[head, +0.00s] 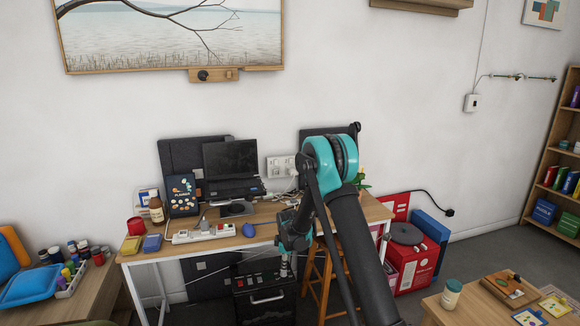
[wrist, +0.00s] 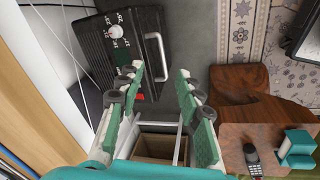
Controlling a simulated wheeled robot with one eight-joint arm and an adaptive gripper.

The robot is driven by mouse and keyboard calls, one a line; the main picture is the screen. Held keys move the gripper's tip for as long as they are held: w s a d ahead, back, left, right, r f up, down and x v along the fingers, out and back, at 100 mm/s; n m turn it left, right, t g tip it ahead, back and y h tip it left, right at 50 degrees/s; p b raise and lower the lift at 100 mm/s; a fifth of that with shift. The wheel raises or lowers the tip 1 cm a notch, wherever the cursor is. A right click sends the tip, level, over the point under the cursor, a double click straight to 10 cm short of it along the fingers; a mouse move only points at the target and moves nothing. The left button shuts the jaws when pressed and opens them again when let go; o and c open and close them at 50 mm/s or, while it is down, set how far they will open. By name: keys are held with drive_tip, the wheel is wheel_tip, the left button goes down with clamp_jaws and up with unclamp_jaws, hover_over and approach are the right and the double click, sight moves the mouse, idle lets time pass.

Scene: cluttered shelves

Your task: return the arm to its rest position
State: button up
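My gripper (wrist: 160,78) shows in the wrist view with its two green-padded fingers apart and nothing between them. In the head view, my teal and dark arm rises in front of the desk (head: 262,213) and bends down at a teal elbow joint. My gripper (head: 287,265) hangs low at the desk's front edge there, pointing down, and its fingers are small and partly unclear. A black box with a handle and knobs (wrist: 108,40) lies beyond the left finger in the wrist view. It also shows below the gripper in the head view (head: 265,301).
A wooden stool (head: 320,275) stands close beside the arm. A laptop (head: 232,165), bottle (head: 156,210) and power strip (head: 203,233) are on the desk. A red box (head: 410,265) stands right. A low table (head: 478,305) is at lower right. Open floor (head: 490,250) lies behind it.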

drive_tip(key=s+d+r+m, duration=0.8)
drive_tip(key=s+d+r, duration=0.5)
drive_tip(key=s+r, duration=0.25)
drive_tip(key=s+d+r+m, duration=0.1)
drive_tip(key=s+d+m, duration=0.3)
drive_tip(key=s, duration=0.7)
drive_tip(key=s+d+r+m+t, duration=0.1)
drive_tip(key=s+d+m, duration=0.3)
drive_tip(key=s, duration=0.7)
drive_tip(key=shift+s+d+m+t+h, duration=0.15)
drive_tip(key=shift+m+t+h, duration=0.15)
drive_tip(key=shift+r, duration=0.1)
